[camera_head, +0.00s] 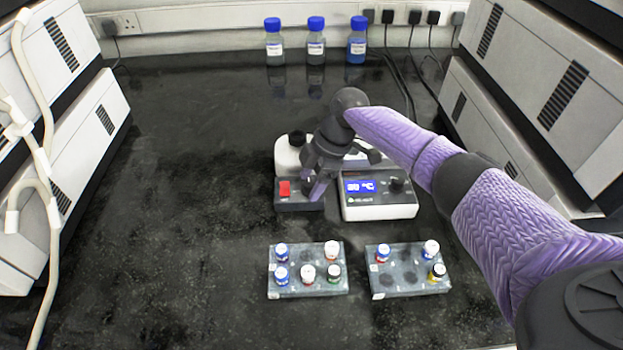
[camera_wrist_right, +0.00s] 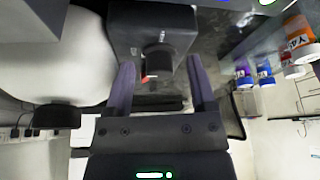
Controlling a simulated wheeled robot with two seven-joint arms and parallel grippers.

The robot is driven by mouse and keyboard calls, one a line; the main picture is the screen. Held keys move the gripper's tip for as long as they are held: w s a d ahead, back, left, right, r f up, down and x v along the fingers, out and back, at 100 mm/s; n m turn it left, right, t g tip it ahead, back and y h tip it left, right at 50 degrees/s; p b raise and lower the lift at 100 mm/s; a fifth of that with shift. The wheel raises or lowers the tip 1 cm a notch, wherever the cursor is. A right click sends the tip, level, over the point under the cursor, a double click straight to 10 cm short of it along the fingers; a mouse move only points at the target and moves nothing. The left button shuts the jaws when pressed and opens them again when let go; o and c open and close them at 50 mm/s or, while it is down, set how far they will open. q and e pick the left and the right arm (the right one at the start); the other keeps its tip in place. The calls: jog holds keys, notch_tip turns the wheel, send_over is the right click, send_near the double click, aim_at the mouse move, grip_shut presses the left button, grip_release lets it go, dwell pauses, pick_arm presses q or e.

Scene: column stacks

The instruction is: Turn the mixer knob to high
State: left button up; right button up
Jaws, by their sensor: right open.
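The mixer (camera_head: 298,205) stands mid-bench, with a white body behind a dark front panel that carries a red switch (camera_head: 284,188). In the right wrist view its dark panel (camera_wrist_right: 125,28) faces me, with a dark round knob (camera_wrist_right: 158,62) on it. My right gripper (camera_head: 318,182) reaches in from the right over the mixer. In the wrist view the open purple fingers (camera_wrist_right: 160,72) are on either side of the knob, with gaps visible. In the head view the gripper mostly hides the knob. I cannot tell the knob's setting. My left gripper is not in view.
A white unit with a blue display (camera_head: 365,186) and its own knob (camera_head: 397,184) stands right beside the mixer. Two vial racks (camera_head: 308,291) (camera_head: 408,290) are in front. Blue-capped bottles (camera_head: 316,45) line the back. Large instruments flank both sides. The left bench is clear.

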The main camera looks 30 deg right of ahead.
jog(key=c, duration=0.7)
grip_shut()
